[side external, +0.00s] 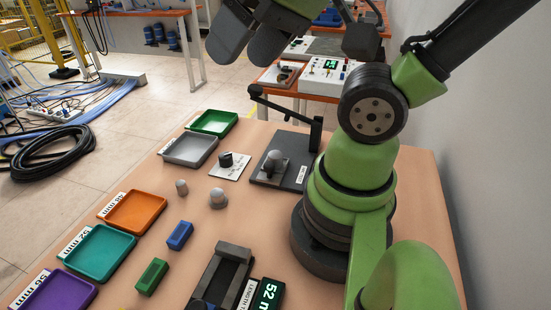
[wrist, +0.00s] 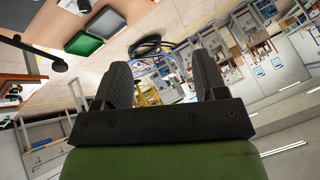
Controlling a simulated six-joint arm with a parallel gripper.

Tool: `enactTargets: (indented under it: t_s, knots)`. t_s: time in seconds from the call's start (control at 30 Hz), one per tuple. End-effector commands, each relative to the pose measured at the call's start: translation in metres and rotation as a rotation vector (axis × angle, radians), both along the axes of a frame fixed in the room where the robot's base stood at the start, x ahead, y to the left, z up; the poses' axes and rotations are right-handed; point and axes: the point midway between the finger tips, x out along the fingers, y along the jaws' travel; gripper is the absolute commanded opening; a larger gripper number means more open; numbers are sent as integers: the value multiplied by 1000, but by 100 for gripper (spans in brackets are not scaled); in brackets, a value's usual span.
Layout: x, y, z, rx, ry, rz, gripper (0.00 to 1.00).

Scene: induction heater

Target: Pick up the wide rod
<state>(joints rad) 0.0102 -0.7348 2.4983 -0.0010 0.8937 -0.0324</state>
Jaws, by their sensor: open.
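Two grey, round-topped rods stand upright on the tan table. The wider one, which I take as the wide rod (side external: 218,199), is right of the thinner rod (side external: 181,187) in the side external view. Another grey round-topped piece (side external: 274,162) sits on the dark lever fixture (side external: 298,174). My gripper (side external: 251,42) is high above the table at the top of the side view, partly cut off. In the wrist view my gripper (wrist: 164,76) has its two dark fingers apart with nothing between them. Neither loose rod can be made out in the wrist view.
Green (side external: 213,122), grey (side external: 189,150), orange (side external: 135,212), teal (side external: 100,253) and purple (side external: 62,293) trays line the left edge. Blue (side external: 180,236) and green (side external: 152,277) blocks lie near a dark slotted fixture (side external: 221,279). A black knob on a white plate (side external: 228,165) is behind the rods.

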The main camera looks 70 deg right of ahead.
Motion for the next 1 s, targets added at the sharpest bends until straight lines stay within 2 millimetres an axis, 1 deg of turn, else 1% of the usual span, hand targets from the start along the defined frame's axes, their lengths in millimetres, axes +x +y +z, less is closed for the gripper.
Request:
enactTargets:
  t_s: [0.07,0.17,0.27,0.3,0.43,0.53,0.6,0.7,0.83,0.9,1.0]
  knots:
    - [7,-7,-5,-61,18,38,65]
    - [21,-24,-17,-203,62,151,65]
    - [35,-49,-36,-368,135,331,65]
    - [40,-60,-44,-428,167,416,65]
    - [47,-97,-76,-574,266,713,65]
    - [45,-124,-103,-639,324,966,65]
    - [40,-141,-123,-660,348,1142,65]
    - [31,-159,-148,-669,352,1362,65]
    - [20,-173,-170,-666,329,1565,65]
    - [16,-176,-177,-664,316,1629,65]
    - [14,-178,-185,-662,306,1673,65]
